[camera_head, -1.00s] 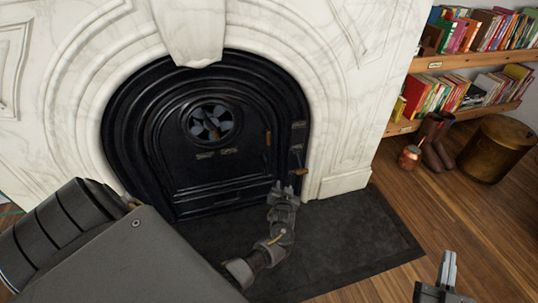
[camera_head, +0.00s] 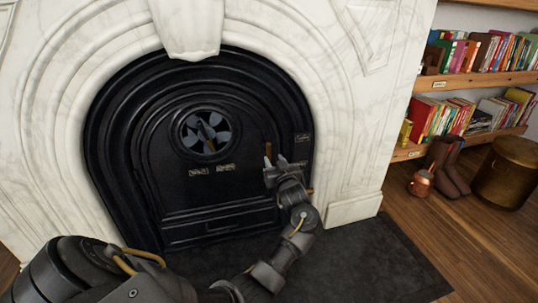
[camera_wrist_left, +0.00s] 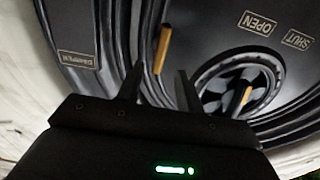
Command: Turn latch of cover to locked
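The black arched cover (camera_head: 165,190) fills the marble fireplace opening and looks closed. Its latch, a short brass handle (camera_head: 268,153), stands near upright at the cover's right side. It also shows in the left wrist view (camera_wrist_left: 162,50). My left gripper (camera_head: 283,164) is just below and right of it. In the left wrist view my left gripper (camera_wrist_left: 158,80) is open, its fingers apart, with the brass handle beyond and roughly between the tips. I see no contact. My right gripper is out of view.
A round vent (camera_head: 205,132) with its own brass lever (camera_wrist_left: 246,96) and small OPEN and SHUT plates sits left of the gripper. Another brass handle (camera_head: 309,190) is partly hidden by my arm. A dark hearth slab (camera_head: 370,265), copper pot (camera_head: 421,183) and boots lie right.

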